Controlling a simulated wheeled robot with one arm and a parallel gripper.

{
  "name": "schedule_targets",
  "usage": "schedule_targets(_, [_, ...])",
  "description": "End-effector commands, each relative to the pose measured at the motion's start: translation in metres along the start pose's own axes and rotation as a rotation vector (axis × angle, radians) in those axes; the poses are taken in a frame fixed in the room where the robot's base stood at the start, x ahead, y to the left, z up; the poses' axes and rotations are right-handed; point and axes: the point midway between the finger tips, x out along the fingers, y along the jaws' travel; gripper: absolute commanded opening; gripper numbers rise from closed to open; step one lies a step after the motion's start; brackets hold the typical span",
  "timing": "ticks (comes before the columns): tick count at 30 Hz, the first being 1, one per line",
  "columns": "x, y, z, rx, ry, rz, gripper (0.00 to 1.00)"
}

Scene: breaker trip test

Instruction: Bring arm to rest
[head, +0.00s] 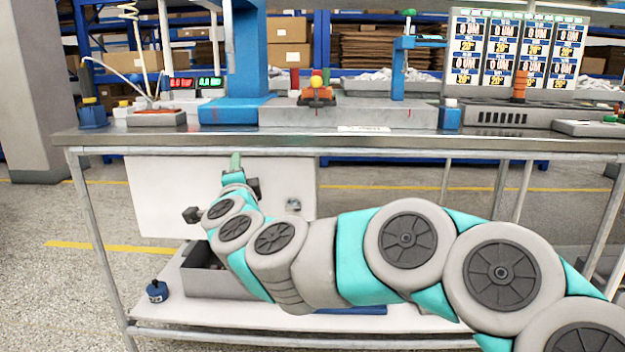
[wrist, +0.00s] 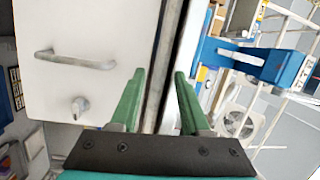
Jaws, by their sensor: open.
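My gripper (head: 236,160) is at the end of my arm, in front of the workbench's front edge in the head view. Its green fingers stand apart with nothing between them, as the wrist view (wrist: 159,78) shows. My teal and grey arm reaches in from the lower right and covers part of the white panel under the bench. The workbench (head: 370,143) has a metal top with test equipment on it. I cannot tell whether the fingertips touch the bench edge.
The white panel (head: 160,200) hangs below the top; its handle (wrist: 75,60) shows in the wrist view. A blue press (head: 245,70), an orange-topped fixture (head: 318,97) and a display board (head: 515,50) stand on the bench. A grey bin (head: 195,280) sits on the lower shelf.

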Motion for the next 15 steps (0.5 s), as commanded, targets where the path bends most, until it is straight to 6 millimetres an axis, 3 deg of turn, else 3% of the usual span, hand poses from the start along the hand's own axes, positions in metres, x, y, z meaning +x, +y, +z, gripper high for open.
schedule_targets(1, [-0.006, -0.018, 0.000, -0.044, -0.065, -0.015, 0.46])
schedule_targets(6, [-0.042, -0.034, 0.022, -0.237, -0.319, -0.016, 0.46])
schedule_targets(11, [-0.090, -0.013, 0.030, -0.450, -0.538, 0.051, 0.46])
schedule_targets(15, [-0.140, 0.029, 0.019, -0.637, -0.711, 0.174, 0.46])
